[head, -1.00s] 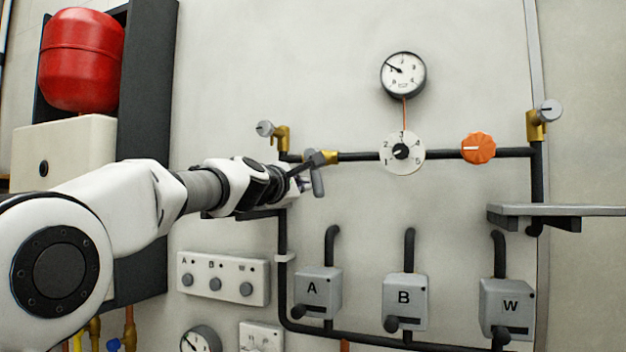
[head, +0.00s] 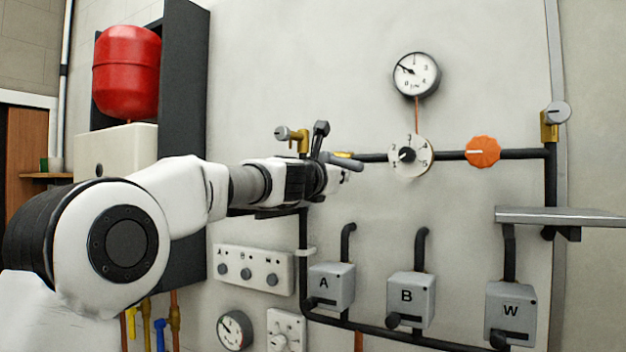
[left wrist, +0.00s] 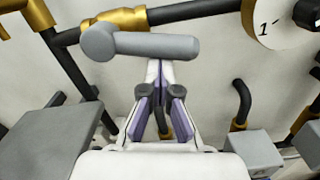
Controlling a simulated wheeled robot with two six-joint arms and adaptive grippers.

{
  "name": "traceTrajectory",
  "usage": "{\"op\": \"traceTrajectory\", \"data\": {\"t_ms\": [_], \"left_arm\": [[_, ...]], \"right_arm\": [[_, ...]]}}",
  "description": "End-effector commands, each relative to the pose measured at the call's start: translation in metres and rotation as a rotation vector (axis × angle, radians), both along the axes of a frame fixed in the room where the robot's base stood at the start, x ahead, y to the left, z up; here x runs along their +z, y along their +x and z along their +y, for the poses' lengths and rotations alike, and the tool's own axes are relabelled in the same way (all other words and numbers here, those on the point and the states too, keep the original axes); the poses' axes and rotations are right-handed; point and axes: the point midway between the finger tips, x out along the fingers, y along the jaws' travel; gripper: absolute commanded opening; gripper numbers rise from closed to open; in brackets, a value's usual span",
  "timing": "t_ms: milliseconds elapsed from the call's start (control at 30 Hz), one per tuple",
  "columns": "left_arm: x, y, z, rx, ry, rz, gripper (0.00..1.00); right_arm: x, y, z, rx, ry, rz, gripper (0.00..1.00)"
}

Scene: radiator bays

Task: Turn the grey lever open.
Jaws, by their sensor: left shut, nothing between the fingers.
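The grey lever (head: 346,162) sits on the pipe left of the numbered dial. It points right, lying roughly along the pipe and tilted slightly down. In the left wrist view the lever (left wrist: 155,46) is a thick grey bar running across, its round pivot end at the left by a brass fitting (left wrist: 115,20). My left gripper (head: 343,176) is shut and empty, just below the lever in the head view. In the left wrist view its fingers (left wrist: 161,75) reach up to the lever's underside; I cannot tell whether they touch it. My right gripper is not in view.
The numbered dial (head: 410,156) and an orange knob (head: 483,152) sit farther right on the pipe. A gauge (head: 416,74) hangs above. Grey boxes A (head: 332,287), B (head: 411,299) and W (head: 511,313) are below. A grey shelf (head: 560,216) juts out at the right.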

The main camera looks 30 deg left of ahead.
Motion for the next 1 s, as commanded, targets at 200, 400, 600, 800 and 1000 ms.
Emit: {"op": "traceTrajectory", "data": {"t_ms": [200, 400, 600, 800, 1000], "left_arm": [[0.010, -0.001, -0.006, -0.001, -0.129, 0.004, 0.00], [0.014, -0.001, -0.008, -0.001, -0.125, 0.003, 0.00], [0.015, -0.001, -0.009, -0.001, -0.123, 0.002, 0.00], [0.015, -0.001, -0.009, -0.001, -0.123, 0.002, 0.00], [0.015, -0.001, -0.009, -0.001, -0.122, 0.002, 0.00]], "right_arm": [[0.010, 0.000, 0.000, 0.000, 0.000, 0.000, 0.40], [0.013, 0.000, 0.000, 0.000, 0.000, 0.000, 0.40], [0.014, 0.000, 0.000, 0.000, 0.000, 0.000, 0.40], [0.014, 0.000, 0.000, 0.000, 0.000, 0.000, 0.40], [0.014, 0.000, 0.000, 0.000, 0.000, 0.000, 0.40]]}}
